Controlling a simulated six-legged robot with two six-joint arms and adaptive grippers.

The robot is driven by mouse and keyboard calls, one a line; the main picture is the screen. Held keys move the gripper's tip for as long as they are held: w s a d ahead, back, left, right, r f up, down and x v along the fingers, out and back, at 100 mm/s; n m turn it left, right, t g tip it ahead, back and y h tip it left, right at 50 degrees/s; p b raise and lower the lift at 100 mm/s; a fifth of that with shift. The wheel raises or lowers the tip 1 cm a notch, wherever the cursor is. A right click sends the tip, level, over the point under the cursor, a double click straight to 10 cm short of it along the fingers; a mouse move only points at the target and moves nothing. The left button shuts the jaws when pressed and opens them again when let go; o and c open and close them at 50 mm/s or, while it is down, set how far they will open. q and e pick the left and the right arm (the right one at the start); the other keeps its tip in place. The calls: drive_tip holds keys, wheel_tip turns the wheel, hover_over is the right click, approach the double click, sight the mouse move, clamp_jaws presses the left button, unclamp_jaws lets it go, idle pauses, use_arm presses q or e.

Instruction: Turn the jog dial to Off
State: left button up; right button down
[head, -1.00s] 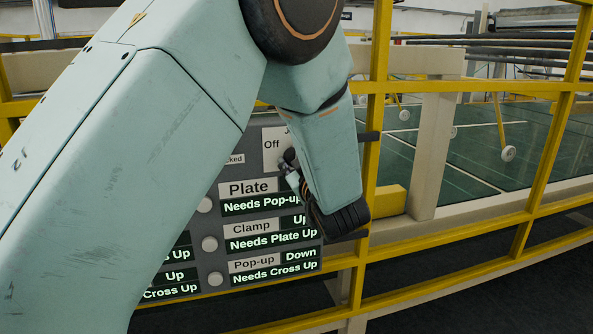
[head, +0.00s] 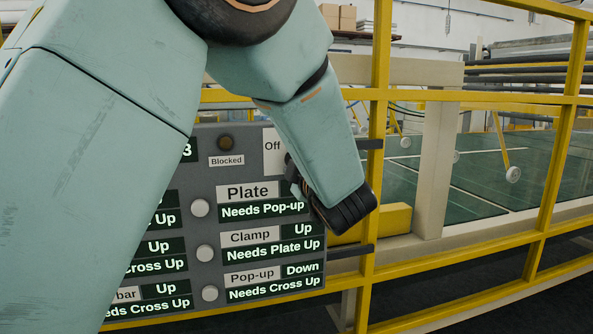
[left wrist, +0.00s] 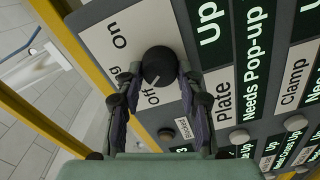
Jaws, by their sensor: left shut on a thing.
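The jog dial is a round black knob (left wrist: 160,66) on a white plate (left wrist: 112,45) marked On and Off, seen in the left wrist view. A pale line on its lower left side points toward the Off label. My left gripper (left wrist: 160,82) has a finger on each side of the knob and is shut on it. In the head view the white plate (head: 273,150) shows only its Off side; my left arm hides the dial and most of my left gripper (head: 292,182). My right gripper is in neither view.
The grey panel (head: 207,230) carries several white buttons, lit labels and a dark round lamp (head: 226,143) marked Blocked. A yellow guard rail (head: 450,240) runs to the right of the panel, with a green-topped machine bed (head: 480,190) behind it.

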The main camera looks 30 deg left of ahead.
use_arm(q)
drive_tip(key=shift+r, duration=0.2)
idle(0.3)
drive_tip(key=o, duration=1.2)
drive_tip(key=shift+w+a+f, duration=0.1)
drive_tip(key=shift+w+f, duration=0.1)
drive_tip(key=shift+c, duration=0.2)
drive_tip(key=shift+s, duration=0.15)
